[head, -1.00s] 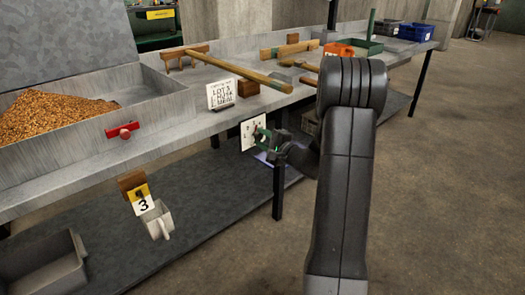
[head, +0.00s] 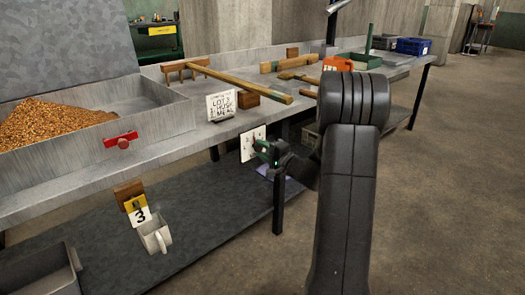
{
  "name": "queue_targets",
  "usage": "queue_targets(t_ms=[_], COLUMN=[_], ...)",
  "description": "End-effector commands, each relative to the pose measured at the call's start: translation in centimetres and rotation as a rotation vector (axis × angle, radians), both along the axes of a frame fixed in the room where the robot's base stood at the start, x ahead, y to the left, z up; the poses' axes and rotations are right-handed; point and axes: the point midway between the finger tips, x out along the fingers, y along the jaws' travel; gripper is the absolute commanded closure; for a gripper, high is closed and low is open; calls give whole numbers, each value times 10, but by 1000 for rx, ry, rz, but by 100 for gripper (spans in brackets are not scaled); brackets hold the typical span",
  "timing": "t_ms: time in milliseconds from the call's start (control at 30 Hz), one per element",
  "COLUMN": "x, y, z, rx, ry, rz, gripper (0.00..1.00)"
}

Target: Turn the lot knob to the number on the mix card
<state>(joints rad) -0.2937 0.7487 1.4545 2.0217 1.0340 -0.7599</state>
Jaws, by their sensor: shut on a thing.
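The mix card (head: 221,105) stands on the bench and has handwritten lines starting with "LOT"; its number is too small to read surely. The white dial plate (head: 249,139) is upright below the bench's front edge, with small dark marks that I cannot read. My gripper (head: 264,150) is at the plate's right side, closed on the lot knob. The knob is mostly hidden by the jaws, so its pointing direction cannot be told.
The metal bench (head: 180,155) holds a grain tray (head: 165,112), a wooden rake (head: 240,82) and an orange container (head: 337,63). A bench leg (head: 279,205) stands below my gripper. The floor at right is clear.

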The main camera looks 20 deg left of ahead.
Motion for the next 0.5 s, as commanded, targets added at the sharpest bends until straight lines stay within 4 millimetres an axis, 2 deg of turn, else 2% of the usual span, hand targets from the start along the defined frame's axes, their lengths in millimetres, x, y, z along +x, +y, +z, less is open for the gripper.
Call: queue_targets(t_ms=[67,100,200,500], x=[-1,-1,-1,-1], y=[0,0,0,-1], z=[-1,-1,-1,0], rx=[-1,-1,0,1], ry=[2,2,2,2], rz=[2,2,2,0], gripper=[92,67,48,48])
